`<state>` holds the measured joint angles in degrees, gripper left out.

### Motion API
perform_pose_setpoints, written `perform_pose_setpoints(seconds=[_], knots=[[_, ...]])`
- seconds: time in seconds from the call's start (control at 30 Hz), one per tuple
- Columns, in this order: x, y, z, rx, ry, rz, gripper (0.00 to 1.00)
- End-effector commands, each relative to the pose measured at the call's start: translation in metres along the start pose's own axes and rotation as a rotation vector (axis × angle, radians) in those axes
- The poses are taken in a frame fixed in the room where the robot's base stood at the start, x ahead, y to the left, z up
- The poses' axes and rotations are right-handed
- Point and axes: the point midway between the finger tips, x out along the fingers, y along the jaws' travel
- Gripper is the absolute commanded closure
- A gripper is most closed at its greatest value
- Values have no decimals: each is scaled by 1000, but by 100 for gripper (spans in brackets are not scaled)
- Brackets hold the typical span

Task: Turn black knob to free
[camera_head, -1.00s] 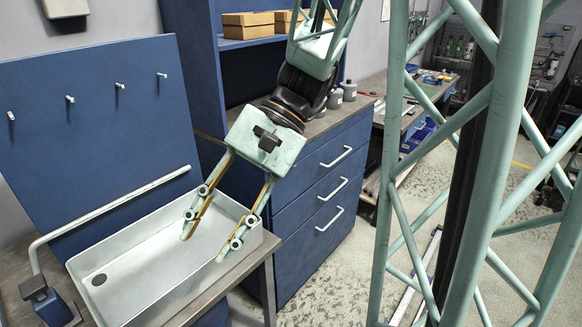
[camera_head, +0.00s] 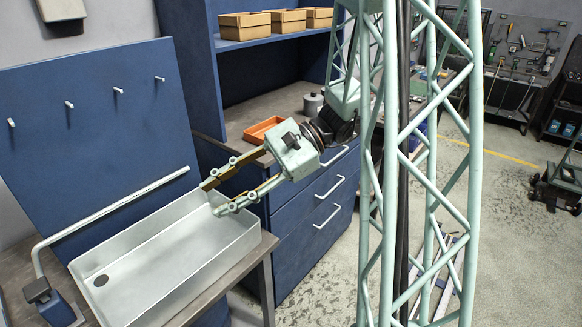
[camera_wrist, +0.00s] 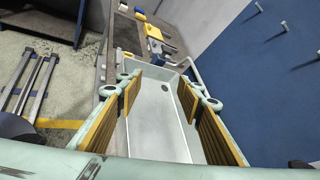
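A dark, blocky knob (camera_head: 37,289) sits on a blue base at the lower left in the head view, by the foot of the bent grey pipe (camera_head: 110,213). Its setting cannot be read. My gripper (camera_head: 210,198) is open and empty above the right end of the grey sink tray (camera_head: 180,281), well to the right of the knob. In the wrist view my gripper's fingers (camera_wrist: 160,92) are spread apart over the tray, with nothing between them. I cannot clearly make out the knob there.
A blue panel with pegs (camera_head: 90,130) stands behind the tray. A blue drawer cabinet (camera_head: 310,205) and an orange tray (camera_head: 262,129) are to the right. Yellow and blue objects (camera_wrist: 153,31) lie beyond the tray's far end in the wrist view. The tray's interior looks empty.

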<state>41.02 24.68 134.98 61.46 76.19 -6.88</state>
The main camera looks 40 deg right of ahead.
Motion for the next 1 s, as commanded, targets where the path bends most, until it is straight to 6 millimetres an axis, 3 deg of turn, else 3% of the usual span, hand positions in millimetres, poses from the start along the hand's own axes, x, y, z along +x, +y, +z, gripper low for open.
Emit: perform_pose_setpoints(seconds=[0.5, 1.0], knots=[[-51, -46, -72, 184, -64, -272, 65], [-115, -67, -155, 342, -104, -547, 65]])
